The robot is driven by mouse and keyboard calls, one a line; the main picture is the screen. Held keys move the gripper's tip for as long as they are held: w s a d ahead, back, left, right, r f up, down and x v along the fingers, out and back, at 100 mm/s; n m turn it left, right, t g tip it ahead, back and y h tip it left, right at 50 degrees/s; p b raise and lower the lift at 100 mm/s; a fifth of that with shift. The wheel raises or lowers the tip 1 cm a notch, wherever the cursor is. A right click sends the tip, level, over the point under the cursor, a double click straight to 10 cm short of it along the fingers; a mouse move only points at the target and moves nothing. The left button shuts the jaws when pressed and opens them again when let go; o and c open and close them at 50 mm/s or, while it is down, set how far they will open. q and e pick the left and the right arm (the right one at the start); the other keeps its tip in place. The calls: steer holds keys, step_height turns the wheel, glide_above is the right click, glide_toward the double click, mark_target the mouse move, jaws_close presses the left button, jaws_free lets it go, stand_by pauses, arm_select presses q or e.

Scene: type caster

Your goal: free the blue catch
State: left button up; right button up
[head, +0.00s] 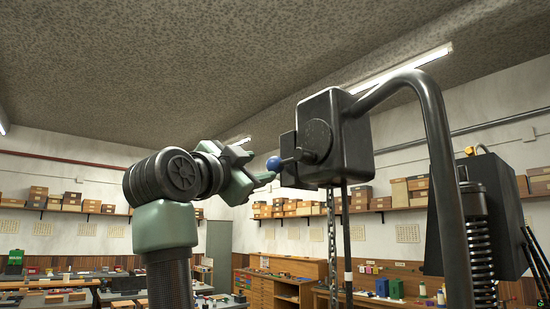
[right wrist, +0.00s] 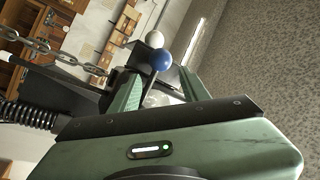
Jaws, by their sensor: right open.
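The blue catch (head: 273,163) is a round blue knob on a short dark lever at the left side of a black box (head: 335,135). My right gripper (head: 257,166) is just left of the knob, with its green fingers open and pointing at it. In the right wrist view the blue knob (right wrist: 161,60) shows between and just beyond the two fingertips (right wrist: 158,76). I cannot tell whether a finger touches it. A white knob (right wrist: 155,39) shows just past the blue one. My left gripper is not in view.
A thick dark curved pipe (head: 430,110) runs from the box down the right side. A chain (head: 331,235) and a rod hang below the box; a coil spring (head: 478,240) stands at right. Benches and shelves with boxes lie far behind. Open air surrounds the gripper at left.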

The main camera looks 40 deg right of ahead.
mark_target(272, 165)
steer(key=p+x, duration=0.4)
steer(key=x, duration=0.3)
steer(key=shift+w+d, duration=0.2)
steer(key=shift+a, duration=0.1)
steer(key=shift+a, duration=0.1)
steer(key=shift+r, duration=0.1)
jaws_close()
